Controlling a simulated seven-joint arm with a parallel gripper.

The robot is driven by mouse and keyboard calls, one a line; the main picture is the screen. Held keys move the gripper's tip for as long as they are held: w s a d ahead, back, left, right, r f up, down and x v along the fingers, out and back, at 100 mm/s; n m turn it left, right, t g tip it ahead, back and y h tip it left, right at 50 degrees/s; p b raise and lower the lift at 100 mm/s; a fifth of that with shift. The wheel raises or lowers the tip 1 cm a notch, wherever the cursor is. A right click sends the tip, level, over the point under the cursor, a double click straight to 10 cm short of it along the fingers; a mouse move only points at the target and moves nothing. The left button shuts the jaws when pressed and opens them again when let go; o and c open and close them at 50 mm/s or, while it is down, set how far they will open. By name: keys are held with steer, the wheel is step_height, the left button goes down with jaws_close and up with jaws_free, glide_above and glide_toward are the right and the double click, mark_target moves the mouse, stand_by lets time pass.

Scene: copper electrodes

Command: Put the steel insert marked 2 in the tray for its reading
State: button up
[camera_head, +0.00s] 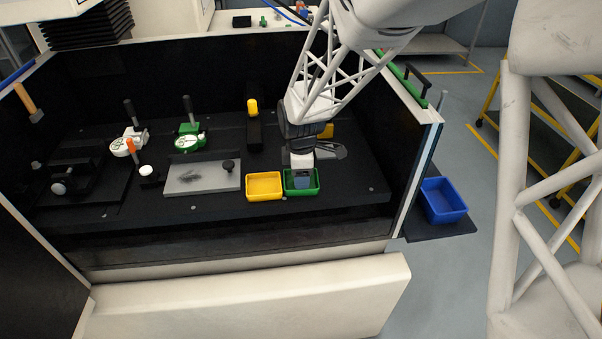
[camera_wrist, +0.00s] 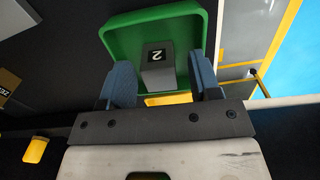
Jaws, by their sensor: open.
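The steel insert marked 2 (camera_wrist: 158,57) is a grey block with a dark "2" label on its top. In the wrist view it appears inside the green tray (camera_wrist: 120,32). My gripper (camera_wrist: 163,84) is open, its two blue fingers on either side of the insert with a visible gap on each side. In the head view my gripper (camera_head: 302,178) is down at the green tray (camera_head: 288,191), at the front right of the black work surface. The insert cannot be made out there behind the fingers.
A yellow tray (camera_head: 264,186) stands directly left of the green one. A grey plate (camera_head: 202,178) with a black knob lies further left, with green (camera_head: 190,142) and white (camera_head: 128,145) dial gauges behind it. A blue bin (camera_head: 443,201) sits outside the right wall.

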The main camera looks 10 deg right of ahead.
steer(key=shift+r, duration=0.15)
step_height(320, 180, up, 12)
stand_by(0.7)
stand_by(0.5)
steer(key=s+d+r+m+t, duration=0.1)
steer(key=s+d+r+m, duration=0.1)
steer(key=s+m, duration=0.3)
steer(key=s+d+r+m, duration=0.2)
steer(key=s+d+m, duration=0.2)
steer(key=s, duration=0.9)
steer(key=s+d+r+m+t, duration=0.1)
steer(key=s+d+r+m, duration=0.1)
steer(key=s+m, duration=0.6)
steer(key=shift+s+d+r+t, duration=0.3)
steer(key=shift+s+d+r, duration=0.1)
steer(key=shift+s+d, duration=0.35)
